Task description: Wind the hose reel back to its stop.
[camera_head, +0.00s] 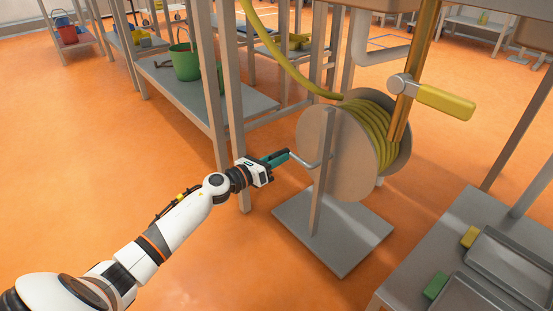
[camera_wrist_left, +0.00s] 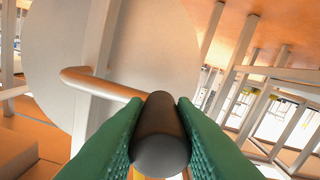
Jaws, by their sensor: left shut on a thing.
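The hose reel (camera_head: 338,150) stands on a grey base plate (camera_head: 345,240), with yellow hose (camera_head: 372,125) wound on its drum and a length running up to the upper left. A bent metal crank (camera_head: 312,163) comes out of the near side of the reel. My left gripper (camera_head: 284,156) is at the crank's outer end. In the left wrist view, the green fingers are shut on the dark crank handle (camera_wrist_left: 161,135), with the crank arm (camera_wrist_left: 100,83) leading to the reel's pale disc (camera_wrist_left: 60,40). My right gripper is not in view.
A shelf rack (camera_head: 250,112) with a green bucket (camera_head: 185,62) stands behind my left arm. A yellow-handled lever (camera_head: 445,101) on a post is right of the reel. A grey table (camera_head: 420,265) with trays is at the lower right. Orange floor (camera_head: 230,265) is clear in front.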

